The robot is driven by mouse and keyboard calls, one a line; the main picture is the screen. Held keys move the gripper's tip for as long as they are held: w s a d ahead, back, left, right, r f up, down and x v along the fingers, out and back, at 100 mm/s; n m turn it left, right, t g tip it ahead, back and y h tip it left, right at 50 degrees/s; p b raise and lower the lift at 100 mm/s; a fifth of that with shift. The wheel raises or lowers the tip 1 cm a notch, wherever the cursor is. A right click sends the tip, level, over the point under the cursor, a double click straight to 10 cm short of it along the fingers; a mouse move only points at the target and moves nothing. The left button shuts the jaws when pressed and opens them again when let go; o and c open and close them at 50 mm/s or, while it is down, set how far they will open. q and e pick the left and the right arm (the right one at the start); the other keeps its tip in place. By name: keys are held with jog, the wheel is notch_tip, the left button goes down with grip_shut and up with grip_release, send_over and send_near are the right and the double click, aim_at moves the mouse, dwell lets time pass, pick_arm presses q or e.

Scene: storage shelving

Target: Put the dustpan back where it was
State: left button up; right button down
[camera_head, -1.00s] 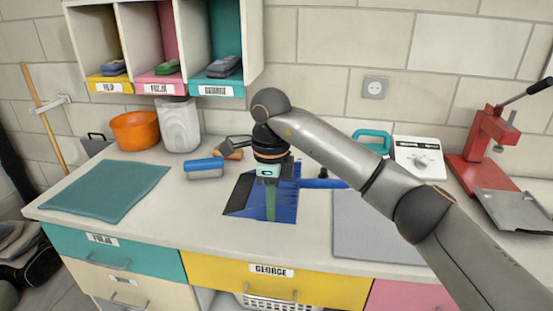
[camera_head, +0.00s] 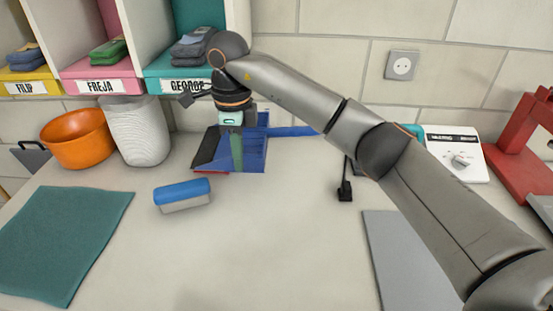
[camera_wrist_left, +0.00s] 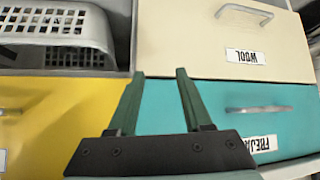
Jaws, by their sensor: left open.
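The blue dustpan (camera_head: 254,158) is on or just above the back of the worktop in the head view, left of the middle. Its blue handle (camera_head: 293,131) points right, and a red edge shows at its left. My right gripper (camera_head: 236,165) points down into the dustpan, and the dustpan has moved along with it. Its fingers look shut on the dustpan, seen as one narrow strip; the exact contact is hidden. My left gripper (camera_wrist_left: 160,73) is open and empty in the left wrist view, in front of the drawers.
A blue-and-grey block (camera_head: 183,196) lies in front of the dustpan. An orange bowl (camera_head: 77,139) and a pale container (camera_head: 134,131) stand at the left below the cubbies. A small black object (camera_head: 345,190) lies right of the dustpan. The front middle of the worktop (camera_head: 270,245) is clear.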

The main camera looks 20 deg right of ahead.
jog(key=shift+w, duration=0.35)
jog(key=shift+w+d+f, duration=0.1)
jog(key=shift+d, duration=0.3)
jog(key=s+d+f+p, duration=0.1)
jog(key=d+f, duration=0.2)
jog(key=d, duration=0.5)
send_over(298, 196)
jog(key=a, duration=0.1)
notch_tip(298, 196, down, 5)
jog(key=shift+a+f+p, duration=0.1)
jog(key=shift+p, duration=0.25)
jog(key=shift+f, duration=0.2)
jog(key=f, duration=0.2)
jog(key=d+f+p, duration=0.1)
jog(key=shift+f, duration=0.4)
pick_arm(q)
jog(key=shift+w+r, duration=0.15)
jog(key=shift+r, duration=0.5)
jog(key=shift+w+r, duration=0.15)
jog(key=shift+r, duration=0.45)
pick_arm(e)
jog(key=shift+f, duration=0.1)
jog(key=shift+f, duration=0.1)
